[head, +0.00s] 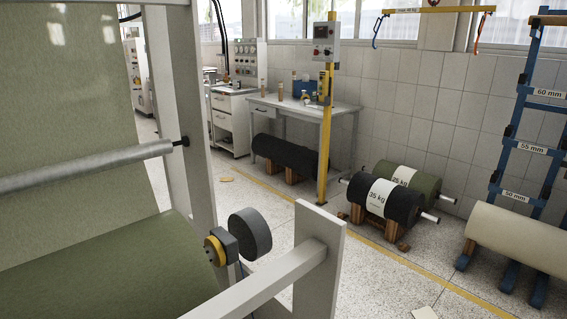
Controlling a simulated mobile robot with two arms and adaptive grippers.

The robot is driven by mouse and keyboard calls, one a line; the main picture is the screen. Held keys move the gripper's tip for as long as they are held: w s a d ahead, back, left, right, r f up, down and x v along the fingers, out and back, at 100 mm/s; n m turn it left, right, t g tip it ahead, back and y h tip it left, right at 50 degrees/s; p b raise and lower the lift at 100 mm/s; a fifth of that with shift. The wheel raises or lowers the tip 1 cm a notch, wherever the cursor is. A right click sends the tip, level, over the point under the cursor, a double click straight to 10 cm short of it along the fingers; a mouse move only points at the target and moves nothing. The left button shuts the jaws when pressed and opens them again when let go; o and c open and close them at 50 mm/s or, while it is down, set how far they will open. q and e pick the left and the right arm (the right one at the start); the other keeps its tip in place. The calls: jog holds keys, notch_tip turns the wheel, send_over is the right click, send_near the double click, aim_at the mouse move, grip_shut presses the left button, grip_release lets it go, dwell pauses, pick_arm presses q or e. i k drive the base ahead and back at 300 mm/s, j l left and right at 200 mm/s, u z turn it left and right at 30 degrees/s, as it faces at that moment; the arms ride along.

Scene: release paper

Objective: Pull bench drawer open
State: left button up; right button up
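A grey-topped bench (335,109) stands against the tiled wall at the back, with small bottles and a blue item on top. A drawer front seems to sit under its top at the left, too small to tell clearly. Beside it on the left is a white cabinet (237,128) with drawer fronts (222,120) that look closed. I cannot tell which of these is the bench drawer. Neither of my grippers is in view.
A machine frame with green sheet (60,90) and a metal roller (85,167) fills the near left. A yellow post (325,130) stands before the bench. A black roll (285,156) lies under it; heavy rolls (388,200) rest to the right. Speckled floor (270,200) is open between.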

aim_at(271, 112)
jog(key=i+l+z, duration=0.25)
jog(key=l+z, duration=0.15)
jog(key=i+l+z, duration=0.65)
jog(key=z, duration=0.15)
jog(key=i+l+z, duration=0.15)
jog(key=i+z, duration=0.25)
jog(key=i+u, duration=0.25)
jog(key=i, duration=0.25)
jog(key=i+l+u, duration=0.1)
jog(key=i+u, duration=0.2)
jog(key=i, duration=0.15)
jog(key=i+l+u, duration=0.25)
jog(key=i, duration=0.25)
jog(key=i+j+u, duration=0.3)
jog(key=u, duration=0.2)
jog(key=i+j+u, duration=0.15)
jog(key=i+u, duration=0.8)
jog(key=i+l+u, duration=0.15)
jog(key=i+u, duration=0.2)
jog(key=u, duration=0.15)
jog(key=i+j, duration=0.1)
jog(key=i, duration=2.5)
jog(key=i+j+z, duration=0.15)
jog(key=i, duration=0.4)
jog(key=i+j, duration=0.1)
jog(key=i, duration=0.4)
jog(key=i+j+z, duration=0.15)
jog(key=i, duration=0.35)
